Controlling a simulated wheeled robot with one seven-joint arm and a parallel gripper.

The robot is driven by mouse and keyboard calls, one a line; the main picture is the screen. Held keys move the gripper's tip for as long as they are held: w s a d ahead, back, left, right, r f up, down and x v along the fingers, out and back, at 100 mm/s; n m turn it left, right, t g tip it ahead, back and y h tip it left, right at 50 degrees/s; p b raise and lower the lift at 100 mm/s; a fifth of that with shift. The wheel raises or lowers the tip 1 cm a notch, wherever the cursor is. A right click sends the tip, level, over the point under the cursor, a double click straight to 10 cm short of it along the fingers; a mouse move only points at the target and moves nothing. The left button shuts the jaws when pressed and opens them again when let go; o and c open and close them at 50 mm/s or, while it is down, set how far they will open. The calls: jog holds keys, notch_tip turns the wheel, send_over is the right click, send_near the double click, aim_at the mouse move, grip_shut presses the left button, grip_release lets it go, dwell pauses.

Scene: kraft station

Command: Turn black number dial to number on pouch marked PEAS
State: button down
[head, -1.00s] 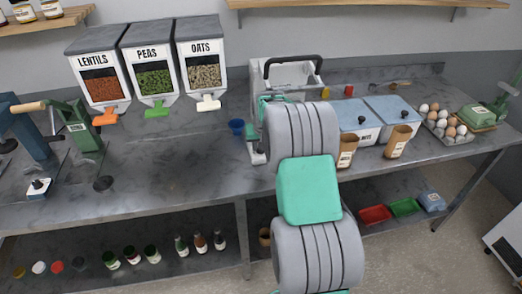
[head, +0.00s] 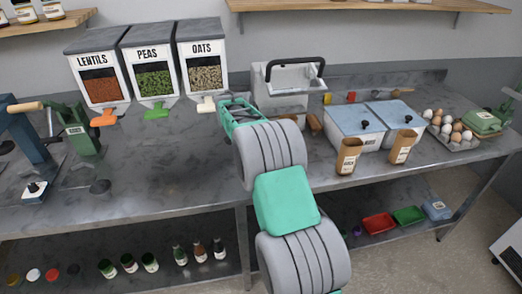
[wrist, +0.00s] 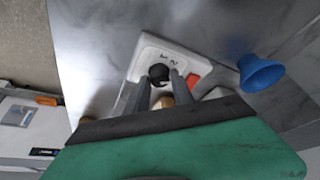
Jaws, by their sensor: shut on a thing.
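The black number dial (wrist: 158,73) sits on a white panel with printed numbers, of which I can make out 1 and 2, in the wrist view. My gripper (wrist: 162,77) has its two grey fingers on either side of the dial and is shut on it. In the head view my gripper's green body (head: 238,112) is over the counter, left of the white machine, and its fingertips are hidden. Two brown pouches stand on the counter, a left one (head: 348,158) and a right one (head: 401,147). Their labels are too small to read, so I cannot tell which says PEAS.
A blue funnel (wrist: 261,74) is right of the panel, close to my fingers. The white machine (head: 280,82) with a black handle stands behind. Bins for lentils, peas (head: 153,75) and oats are at the back left. Blue-lidded boxes (head: 352,122) stand behind the pouches.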

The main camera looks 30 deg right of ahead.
jog(key=shift+m+g, duration=0.3)
jog(key=shift+m, duration=0.2)
jog(key=c, duration=1.1)
grip_release()
jog(key=v, duration=0.7)
jog(key=shift+r, duration=0.35)
jog(key=shift+s+a, duration=0.15)
